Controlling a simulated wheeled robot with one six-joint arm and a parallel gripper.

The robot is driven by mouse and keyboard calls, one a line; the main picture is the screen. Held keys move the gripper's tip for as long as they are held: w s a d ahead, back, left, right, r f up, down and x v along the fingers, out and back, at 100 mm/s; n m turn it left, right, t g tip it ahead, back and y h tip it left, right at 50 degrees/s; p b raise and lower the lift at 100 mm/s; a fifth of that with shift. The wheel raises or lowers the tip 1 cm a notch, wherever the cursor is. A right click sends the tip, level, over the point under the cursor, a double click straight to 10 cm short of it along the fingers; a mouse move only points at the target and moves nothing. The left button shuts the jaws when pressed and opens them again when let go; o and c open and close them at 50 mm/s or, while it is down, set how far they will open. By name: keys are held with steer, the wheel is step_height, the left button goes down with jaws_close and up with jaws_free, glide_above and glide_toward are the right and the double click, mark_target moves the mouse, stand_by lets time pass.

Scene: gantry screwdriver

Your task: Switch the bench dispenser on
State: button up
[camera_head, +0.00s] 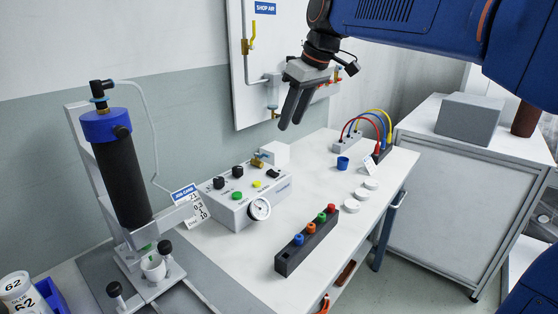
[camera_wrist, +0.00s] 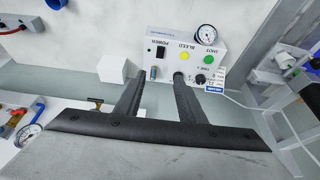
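The bench dispenser (camera_head: 232,207) is a white box on the bench with black knobs, a green button, a yellow button and a round dial gauge (camera_head: 260,208). The wrist view shows its panel (camera_wrist: 172,35) upside down. There, a black rocker switch (camera_wrist: 160,51) sits by the word POWER, near the yellow button (camera_wrist: 184,55). I cannot tell which way the rocker is set. My gripper (camera_head: 291,125) hangs above and behind the dispenser, apart from it. Its two dark fingers are parted and empty; in the wrist view the fingertips (camera_wrist: 159,80) show below the panel.
A dark strip with coloured caps (camera_head: 306,243) lies in front of the dispenser. White discs (camera_head: 352,204) and a blue cup (camera_head: 342,163) stand to its right. A black cylinder on a stand (camera_head: 122,180) is at left. A wall panel (camera_head: 270,60) with piping is behind my gripper.

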mark_target(270, 170)
steer(key=x, duration=1.7)
steer(key=shift+f, duration=0.15)
steer(key=shift+c, duration=0.2)
